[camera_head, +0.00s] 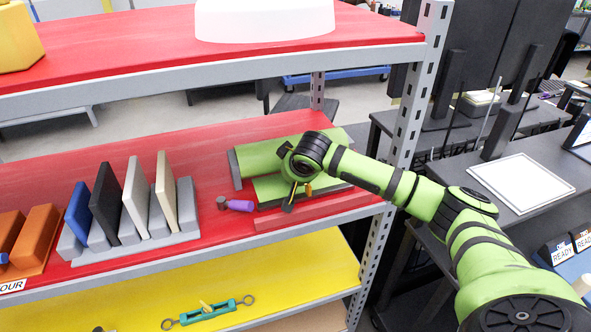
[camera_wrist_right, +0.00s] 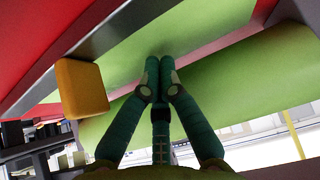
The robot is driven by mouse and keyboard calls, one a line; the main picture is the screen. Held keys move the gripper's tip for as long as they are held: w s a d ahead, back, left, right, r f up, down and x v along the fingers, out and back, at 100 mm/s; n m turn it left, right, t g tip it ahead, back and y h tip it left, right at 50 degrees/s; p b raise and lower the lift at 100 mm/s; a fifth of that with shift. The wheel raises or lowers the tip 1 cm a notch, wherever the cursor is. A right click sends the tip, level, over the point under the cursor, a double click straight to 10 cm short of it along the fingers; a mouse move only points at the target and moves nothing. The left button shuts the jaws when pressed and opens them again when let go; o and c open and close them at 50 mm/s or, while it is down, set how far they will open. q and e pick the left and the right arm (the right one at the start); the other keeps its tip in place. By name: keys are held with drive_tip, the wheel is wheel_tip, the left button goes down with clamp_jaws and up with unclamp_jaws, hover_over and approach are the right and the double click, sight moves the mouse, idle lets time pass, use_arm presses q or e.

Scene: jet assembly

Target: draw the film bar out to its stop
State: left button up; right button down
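A green film roll (camera_head: 262,163) with a grey end lies above a green base (camera_head: 268,187) on the red shelf. My right gripper (camera_head: 290,202) reaches down at the front of this unit; its arm hides part of the roll. In the right wrist view, its teal fingertips (camera_wrist_right: 158,62) are together in front of a green surface, with nothing clearly between them. A grey bar (camera_wrist_right: 112,32) runs diagonally beyond them, and a yellow block (camera_wrist_right: 80,88) sits left of the fingers, apart from them. I cannot tell which part is the film bar. My left gripper is not in view.
A purple-handled tool (camera_head: 238,206) lies just left of the unit. A grey rack (camera_head: 180,242) holding several upright panels stands farther left. The shelf post (camera_head: 408,110) is close behind my right arm, and the upper red shelf (camera_head: 130,48) overhangs the back.

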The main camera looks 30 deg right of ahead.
sight(299, 197)
drive_tip(key=s, duration=0.1)
drive_tip(key=s+p, duration=0.1)
drive_tip(key=shift+s+a+r, duration=0.1)
drive_tip(key=shift+s+a, duration=0.25)
drive_tip(key=shift+s, duration=0.05)
drive_tip(key=shift+s+a+p, duration=0.1)
drive_tip(key=shift+s+p, duration=0.25)
drive_tip(key=shift+s, duration=0.15)
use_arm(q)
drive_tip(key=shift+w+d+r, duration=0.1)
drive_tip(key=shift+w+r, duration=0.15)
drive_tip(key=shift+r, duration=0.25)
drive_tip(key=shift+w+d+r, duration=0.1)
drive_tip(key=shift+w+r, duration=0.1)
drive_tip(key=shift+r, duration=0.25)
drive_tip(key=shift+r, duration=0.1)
use_arm(e)
drive_tip(key=shift+s, duration=0.2)
drive_tip(key=s+p, duration=0.2)
drive_tip(key=shift+s+a, duration=0.35)
drive_tip(key=shift+a, duration=0.05)
drive_tip(key=shift+s, duration=0.3)
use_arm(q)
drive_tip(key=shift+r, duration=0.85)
use_arm(e)
drive_tip(key=shift+w, duration=0.15)
